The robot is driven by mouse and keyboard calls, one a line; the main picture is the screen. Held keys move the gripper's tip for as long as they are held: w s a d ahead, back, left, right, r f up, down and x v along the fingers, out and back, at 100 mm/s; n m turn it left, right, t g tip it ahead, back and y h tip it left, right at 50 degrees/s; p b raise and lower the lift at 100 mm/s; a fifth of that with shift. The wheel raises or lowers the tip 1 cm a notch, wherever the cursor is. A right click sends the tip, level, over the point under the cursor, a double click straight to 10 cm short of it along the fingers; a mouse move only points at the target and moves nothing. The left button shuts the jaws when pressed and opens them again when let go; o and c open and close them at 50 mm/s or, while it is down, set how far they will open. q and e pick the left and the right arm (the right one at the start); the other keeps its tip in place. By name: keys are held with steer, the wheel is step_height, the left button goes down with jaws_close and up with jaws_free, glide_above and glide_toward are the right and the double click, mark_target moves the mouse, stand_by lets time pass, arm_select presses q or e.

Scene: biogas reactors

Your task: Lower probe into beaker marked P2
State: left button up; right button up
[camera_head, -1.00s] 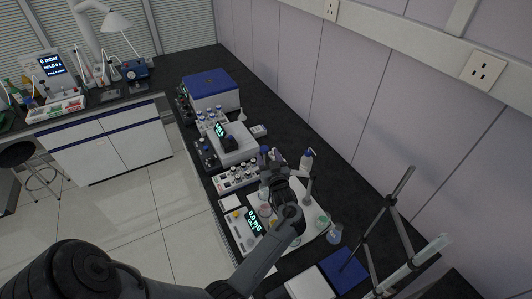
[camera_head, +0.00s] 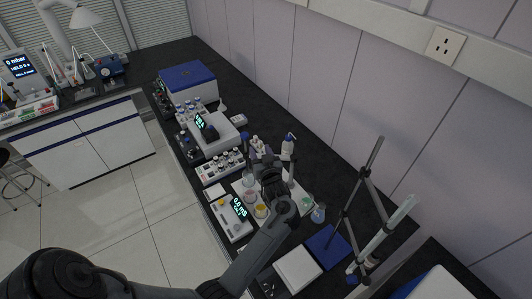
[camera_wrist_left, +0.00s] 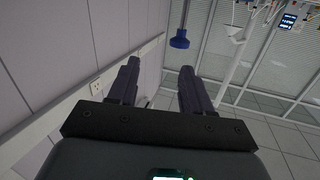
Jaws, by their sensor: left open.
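My left gripper (camera_head: 260,152) is over the small beakers on the long black bench, its fingers pointing away from the head camera. In the left wrist view its two dark fingers (camera_wrist_left: 152,84) stand apart with nothing between them. Beyond them a thin grey rod with a blue end (camera_wrist_left: 180,40) hangs from the top edge; it may be the probe, but I cannot tell. A yellow beaker (camera_head: 261,211) and a pink one (camera_head: 249,196) stand beside the meter (camera_head: 233,217). No P2 mark is legible. My left arm hides part of this area. My right gripper is out of view.
A flask (camera_head: 318,214), a blue pad (camera_head: 327,246), a white plate (camera_head: 298,269) and a tall stand (camera_head: 357,200) are to the right. Vial racks and a blue-topped box (camera_head: 188,76) stand farther back. The wall borders the bench.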

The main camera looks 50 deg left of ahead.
arm_select(q)
steer(key=w+d+f+m+t+b, duration=0.3)
steer(key=d+f+b, duration=0.2)
steer(key=f+b, duration=0.45)
steer(key=shift+h, duration=0.4)
steer(key=x, duration=0.3)
steer(key=b+x, duration=0.1)
steer(key=x, duration=0.3)
steer(key=r+b+x, duration=0.1)
steer(key=x, duration=0.3)
steer(key=shift+a+r, duration=0.1)
steer(key=shift+a, duration=0.05)
steer(key=shift+s, duration=0.1)
jaws_close()
